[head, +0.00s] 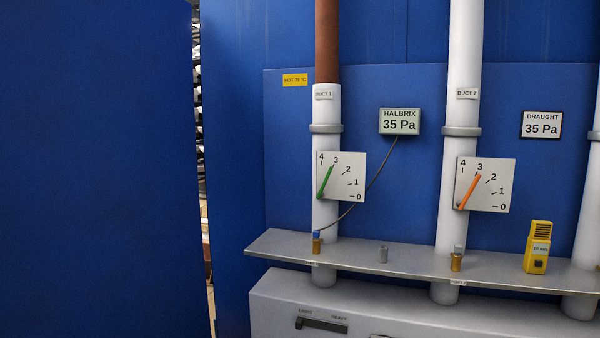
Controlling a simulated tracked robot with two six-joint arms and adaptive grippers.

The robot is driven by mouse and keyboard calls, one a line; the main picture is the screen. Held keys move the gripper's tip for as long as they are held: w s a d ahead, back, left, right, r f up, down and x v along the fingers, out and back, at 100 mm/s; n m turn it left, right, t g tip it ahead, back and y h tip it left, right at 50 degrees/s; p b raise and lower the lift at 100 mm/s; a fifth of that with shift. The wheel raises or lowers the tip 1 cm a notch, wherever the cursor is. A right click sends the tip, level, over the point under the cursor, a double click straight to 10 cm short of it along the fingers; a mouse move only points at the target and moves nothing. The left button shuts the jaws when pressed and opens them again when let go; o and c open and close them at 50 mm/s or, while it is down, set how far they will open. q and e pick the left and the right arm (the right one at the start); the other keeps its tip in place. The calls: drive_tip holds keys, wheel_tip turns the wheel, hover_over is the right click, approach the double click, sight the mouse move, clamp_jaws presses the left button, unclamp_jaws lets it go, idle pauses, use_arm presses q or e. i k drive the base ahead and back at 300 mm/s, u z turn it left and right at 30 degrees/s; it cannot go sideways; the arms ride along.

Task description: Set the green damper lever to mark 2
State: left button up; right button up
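The green damper lever (326,182) is on a white square dial plate (350,188) on the left duct, labelled DUCT 1. The plate carries marks 0 to 4 in an arc. The lever tilts up and right from its lower-left pivot and points at mark 3. Neither of my grippers is in view, so nothing is seen touching the lever.
An orange lever (469,192) on the DUCT 2 dial also points near 3. A grey shelf (400,264) juts out below the dials and carries small fittings and a yellow meter (538,247). A HALBRIX display (400,121) reads 35 Pa; its cable runs right of the green lever. A yellow sign (295,80) reads HOT.

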sight(321, 194)
drive_tip(key=u, duration=0.25)
drive_tip(key=i, duration=2)
drive_tip(key=z, duration=0.95)
drive_tip(key=k, duration=0.9)
drive_tip(key=z, duration=0.15)
drive_tip(key=i, duration=0.9)
drive_tip(key=u, duration=0.1)
